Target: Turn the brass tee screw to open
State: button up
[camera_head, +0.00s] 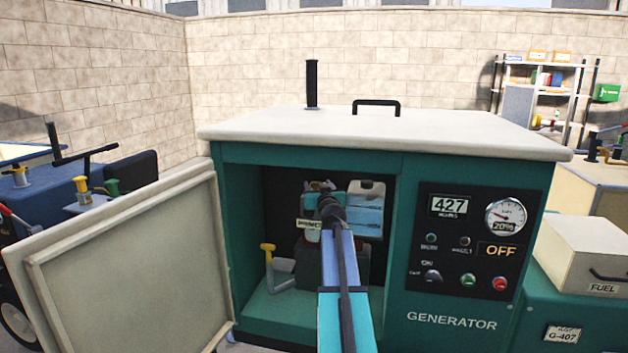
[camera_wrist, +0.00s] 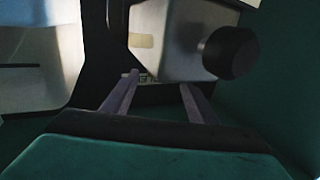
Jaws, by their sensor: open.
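I cannot make out the brass tee screw for certain. A small brownish fitting (camera_head: 318,186) shows just above my gripper (camera_head: 328,205) in the head view, but it is too small and too covered to identify. My gripper reaches into the open generator bay. In the wrist view my gripper (camera_wrist: 160,88) is open, its two fingers apart with nothing seen between them. Ahead of the fingers is a grey metal block (camera_wrist: 180,40) with a black round knob (camera_wrist: 230,53) on its right side. I cannot tell whether the fingers touch the block.
The generator (camera_head: 470,320) has its door (camera_head: 125,260) swung open at left. A pale tank (camera_head: 365,205) stands inside the bay, right of my gripper. A yellow-topped handle (camera_head: 268,250) stands at the bay's lower left. The control panel (camera_head: 470,240) reads OFF.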

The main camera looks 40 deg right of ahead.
jog(key=shift+p+x, duration=0.4)
jog(key=shift+x, duration=3.35)
jog(key=shift+c, duration=0.4)
jog(key=c, duration=1)
jog(key=shift+f, duration=0.1)
jog(key=shift+b, duration=0.35)
jog(key=n+y+b, duration=0.1)
jog(key=b, duration=0.6)
jog(key=shift+w+t, duration=0.15)
jog(key=shift+t, duration=0.25)
jog(key=shift+a+y+b, duration=0.2)
jog(key=shift+y+b, duration=0.3)
jog(key=shift+b, duration=0.9)
jog(key=o, duration=1.1)
